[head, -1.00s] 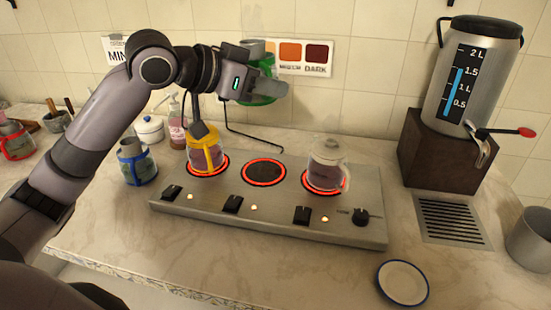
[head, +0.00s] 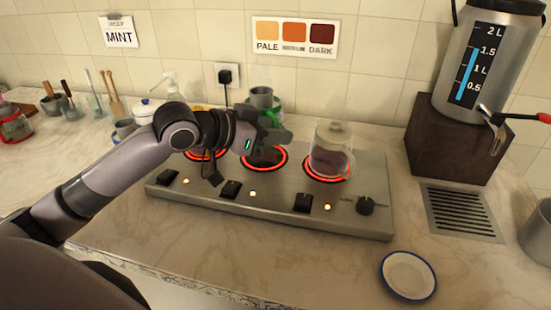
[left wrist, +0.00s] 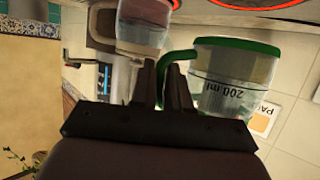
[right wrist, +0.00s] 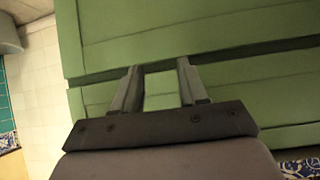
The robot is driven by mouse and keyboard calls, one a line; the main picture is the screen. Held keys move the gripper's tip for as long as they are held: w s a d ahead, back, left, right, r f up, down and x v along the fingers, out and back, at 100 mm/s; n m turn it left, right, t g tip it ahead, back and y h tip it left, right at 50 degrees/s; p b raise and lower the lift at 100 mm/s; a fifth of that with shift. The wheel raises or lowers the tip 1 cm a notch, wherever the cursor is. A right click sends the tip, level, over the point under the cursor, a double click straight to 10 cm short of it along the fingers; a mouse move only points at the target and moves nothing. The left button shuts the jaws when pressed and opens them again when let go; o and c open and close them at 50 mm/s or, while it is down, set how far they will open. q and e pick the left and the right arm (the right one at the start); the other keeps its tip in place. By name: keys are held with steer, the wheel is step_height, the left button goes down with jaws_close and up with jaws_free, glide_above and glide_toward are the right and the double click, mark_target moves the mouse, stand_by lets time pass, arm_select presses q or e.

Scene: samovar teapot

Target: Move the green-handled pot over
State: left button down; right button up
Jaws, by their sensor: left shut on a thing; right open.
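The green-handled pot (head: 262,97) shows behind my left gripper (head: 284,136), at the back of the hob near the middle burner (head: 264,165). Its lower part is hidden by the gripper, so I cannot tell in the head view whether it touches the hob. In the left wrist view, the left gripper (left wrist: 175,85) is shut on the pot's green handle (left wrist: 178,58). The pot's clear body (left wrist: 230,72), marked 200 ml, is beside the fingers. My right gripper (right wrist: 160,85) is open and empty before a green panel; it is outside the head view.
A pale-handled glass pot (head: 331,150) with dark liquid stands on the right burner. My arm covers most of the left burner (head: 206,155). Dispenser (head: 475,65), wooden block (head: 450,146) and drain grate (head: 461,212) are at right. A saucer (head: 408,277) lies in front.

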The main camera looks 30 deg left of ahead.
arm_select(q)
steer(key=shift+f, duration=0.55)
step_height(320, 180, down, 4)
steer(key=shift+f+b, duration=0.1)
steer(key=shift+b, duration=0.2)
steer(key=c, duration=1.1)
jaws_free()
